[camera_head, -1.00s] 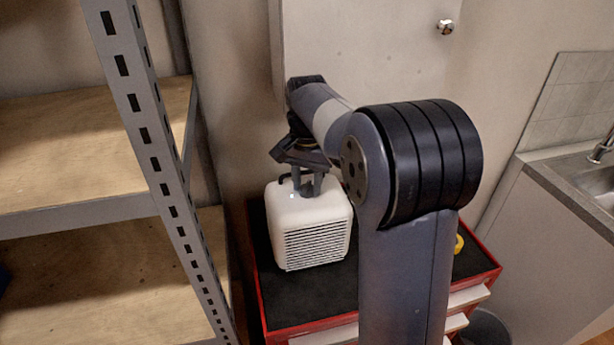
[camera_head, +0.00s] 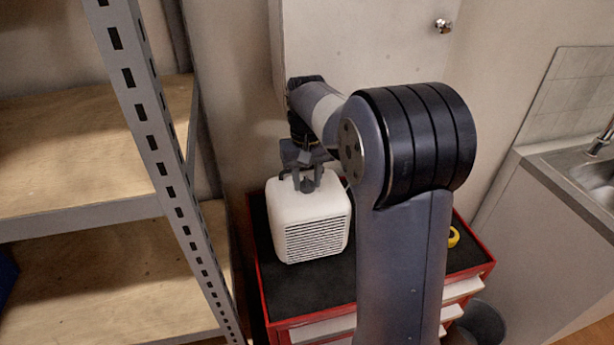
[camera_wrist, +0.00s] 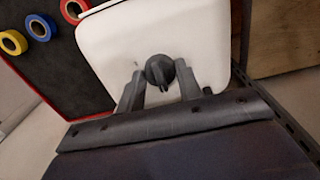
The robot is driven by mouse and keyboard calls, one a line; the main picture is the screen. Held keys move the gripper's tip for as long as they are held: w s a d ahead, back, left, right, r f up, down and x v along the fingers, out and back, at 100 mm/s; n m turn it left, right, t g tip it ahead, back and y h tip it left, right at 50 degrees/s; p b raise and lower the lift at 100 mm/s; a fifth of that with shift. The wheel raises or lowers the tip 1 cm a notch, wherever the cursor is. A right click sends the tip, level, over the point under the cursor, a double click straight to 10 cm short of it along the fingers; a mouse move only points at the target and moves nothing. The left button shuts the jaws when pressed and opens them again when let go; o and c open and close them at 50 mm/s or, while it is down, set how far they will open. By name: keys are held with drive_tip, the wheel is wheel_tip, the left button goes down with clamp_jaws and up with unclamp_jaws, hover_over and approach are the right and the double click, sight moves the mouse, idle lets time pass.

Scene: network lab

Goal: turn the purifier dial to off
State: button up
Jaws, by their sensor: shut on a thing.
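The purifier (camera_head: 312,226) is a white box with rounded edges and a slatted grille on its front. It stands upright on the black top of a red tool cabinet. Its dark dial (camera_wrist: 160,70) sits on the top face, with a raised ridge across it. My gripper (camera_head: 307,184) points down at the top of the purifier, with its fingers on either side of the dial. In the wrist view my gripper (camera_wrist: 161,84) is shut on the dial. The dial's markings are too small to read.
The red cabinet (camera_head: 262,278) has tape rolls on it: yellow (camera_wrist: 13,42), blue (camera_wrist: 40,27) and red (camera_wrist: 73,9). A metal shelf rack (camera_head: 150,125) stands close on the left. A sink counter (camera_head: 560,200) is at the right, a white wall cabinet (camera_head: 380,45) behind.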

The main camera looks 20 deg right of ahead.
sight(307, 180)
idle(0.4)
drive_tip(key=o, duration=1)
drive_tip(key=shift+r, duration=0.1)
wheel_tip(307, 180, up, 11)
drive_tip(key=b, duration=0.1)
drive_tip(key=shift+f, duration=0.2)
wheel_tip(307, 180, down, 11)
drive_tip(key=shift+p, duration=0.5)
drive_tip(key=shift+r, duration=0.1)
